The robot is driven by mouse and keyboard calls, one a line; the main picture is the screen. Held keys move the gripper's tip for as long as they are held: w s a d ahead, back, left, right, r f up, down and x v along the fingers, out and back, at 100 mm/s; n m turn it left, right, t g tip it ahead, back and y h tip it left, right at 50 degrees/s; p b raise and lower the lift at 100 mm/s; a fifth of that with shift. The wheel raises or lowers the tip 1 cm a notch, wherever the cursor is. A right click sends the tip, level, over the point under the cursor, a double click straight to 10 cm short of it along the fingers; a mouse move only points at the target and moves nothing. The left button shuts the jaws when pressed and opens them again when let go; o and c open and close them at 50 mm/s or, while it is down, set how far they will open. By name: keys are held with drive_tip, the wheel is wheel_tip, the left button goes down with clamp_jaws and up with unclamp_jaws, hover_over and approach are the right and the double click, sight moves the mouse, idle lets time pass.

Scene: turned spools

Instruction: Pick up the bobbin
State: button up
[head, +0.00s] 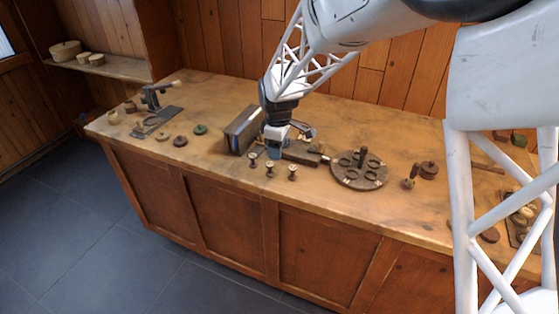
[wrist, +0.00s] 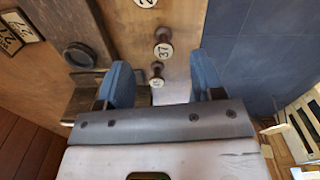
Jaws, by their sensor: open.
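Several small bobbins stand upright along the front of the wooden bench. The right one (head: 292,172), the middle one (head: 270,169) and the left one (head: 252,159) show in the head view. I cannot tell which one the task means. In the wrist view a bobbin marked 37 (wrist: 163,49) has a pale numbered top, with another bobbin (wrist: 157,81) below it and a third (wrist: 145,3) cut off at the top edge. My gripper (head: 277,152) is open and empty above the bench, near the bobbins. Its blue fingers (wrist: 161,82) lie either side of the lower bobbin in the wrist view.
A dark box (head: 243,130) stands close left of my gripper. A round turntable (head: 345,179) with a peg lies to the right. A dark fixture (head: 303,152) lies between them. A metal tool on a plate (head: 153,121) is at the left. The bench front edge is close.

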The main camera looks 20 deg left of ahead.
sight(270, 164)
drive_tip(key=a+f, duration=0.1)
drive_tip(key=a+n, duration=0.1)
drive_tip(key=shift+s+a+f, duration=0.1)
drive_tip(key=shift+a+f, duration=0.3)
drive_tip(key=shift+f, duration=1.25)
drive_tip(key=shift+f, duration=2.6)
drive_tip(key=c, duration=1)
